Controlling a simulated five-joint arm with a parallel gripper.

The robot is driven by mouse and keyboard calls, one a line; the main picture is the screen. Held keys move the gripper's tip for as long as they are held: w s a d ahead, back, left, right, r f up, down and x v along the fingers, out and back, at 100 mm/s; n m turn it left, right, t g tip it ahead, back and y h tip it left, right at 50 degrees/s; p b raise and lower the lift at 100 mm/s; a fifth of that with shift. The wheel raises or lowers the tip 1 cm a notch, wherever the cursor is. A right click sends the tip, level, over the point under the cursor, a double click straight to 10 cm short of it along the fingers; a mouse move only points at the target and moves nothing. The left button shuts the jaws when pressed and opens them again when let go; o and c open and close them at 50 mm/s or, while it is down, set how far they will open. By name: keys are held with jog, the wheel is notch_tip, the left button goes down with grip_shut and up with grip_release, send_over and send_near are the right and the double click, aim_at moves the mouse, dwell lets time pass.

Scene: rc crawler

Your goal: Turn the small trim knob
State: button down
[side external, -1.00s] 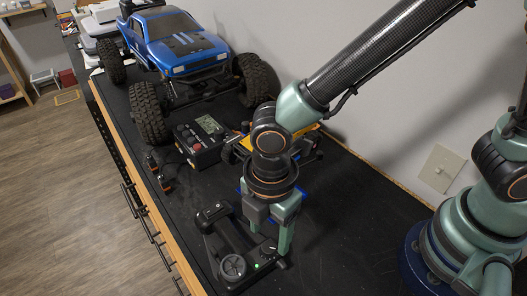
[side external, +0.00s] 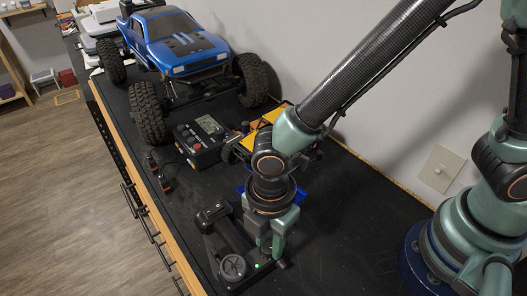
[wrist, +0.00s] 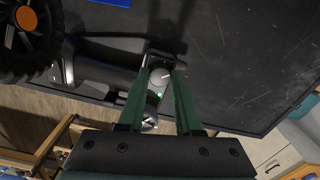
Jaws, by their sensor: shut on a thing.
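The small trim knob (wrist: 160,75) is a dark round cap with a pale pointer line, on top of the black handheld controller (side external: 222,236). In the wrist view the fingertips of my gripper (wrist: 161,70) are on either side of the knob, shut on it. In the side view my gripper (side external: 270,250) points down at the controller's right end, and its fingers hide the knob. A green light (side external: 257,266) glows beside the knob, and the controller's round wheel (side external: 232,267) is to the left of it.
A black box with a screen (side external: 200,140) stands behind the controller. A yellow-topped vehicle (side external: 262,137) is partly hidden by my arm. A large blue crawler truck (side external: 180,45) stands farther back. Bare black bench (side external: 335,235) lies to the right.

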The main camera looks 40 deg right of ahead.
aim_at(269, 247)
jog(key=shift+n, duration=1.1)
jog(key=c, duration=0.6)
grip_release()
notch_tip(269, 247, up, 12)
jog(key=shift+r, duration=0.1)
